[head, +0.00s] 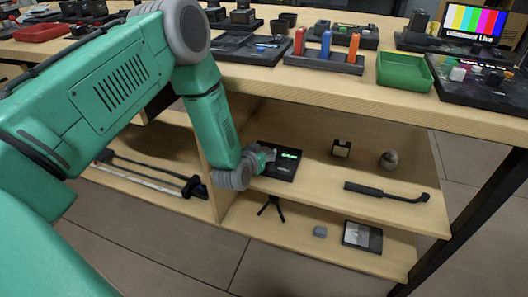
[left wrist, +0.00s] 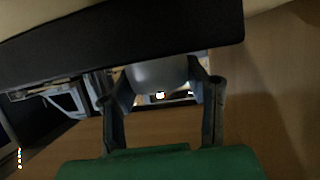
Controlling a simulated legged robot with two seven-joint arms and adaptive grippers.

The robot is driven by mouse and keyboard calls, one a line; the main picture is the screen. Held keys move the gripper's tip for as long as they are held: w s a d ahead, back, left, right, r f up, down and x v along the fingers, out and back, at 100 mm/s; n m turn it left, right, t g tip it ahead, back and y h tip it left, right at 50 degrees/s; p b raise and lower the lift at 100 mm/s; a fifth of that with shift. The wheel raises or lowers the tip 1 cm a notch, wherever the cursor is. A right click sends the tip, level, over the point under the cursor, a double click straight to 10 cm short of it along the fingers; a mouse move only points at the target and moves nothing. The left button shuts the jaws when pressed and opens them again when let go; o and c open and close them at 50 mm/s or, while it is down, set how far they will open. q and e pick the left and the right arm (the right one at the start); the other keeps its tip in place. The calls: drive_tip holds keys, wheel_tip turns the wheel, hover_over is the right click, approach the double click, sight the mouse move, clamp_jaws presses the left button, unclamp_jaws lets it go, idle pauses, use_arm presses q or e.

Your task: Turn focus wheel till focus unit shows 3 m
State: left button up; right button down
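The focus unit (head: 280,165) is a flat black box on the upper shelf under the bench. Its small green display (head: 291,154) is lit, but the figures are too small to read. My left gripper (head: 266,156) is at the box's left side, and its fingers are hard to make out there. In the left wrist view, my left gripper's two fingers (left wrist: 160,85) stand apart on either side of a rounded grey part (left wrist: 156,72), likely the focus wheel, under a dark slab. I cannot tell whether they press on it. My right gripper is not in view.
The bench top (head: 330,90) overhangs the shelf. A small black box (head: 341,149), a round object (head: 389,160) and a black handle-like tool (head: 385,192) lie to the right on the same shelf. A wooden divider (head: 207,165) stands left of my wrist.

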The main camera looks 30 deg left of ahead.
use_arm(q)
drive_tip(key=shift+r+m+h+p, duration=0.1)
drive_tip(key=shift+m+h+p, duration=0.4)
drive_tip(key=shift+h, duration=0.1)
drive_tip(key=shift+m+h, duration=0.3)
drive_tip(key=shift+h, duration=0.1)
drive_tip(key=o, duration=1.2)
drive_tip(key=v, duration=1.1)
drive_tip(key=shift+s, duration=0.55)
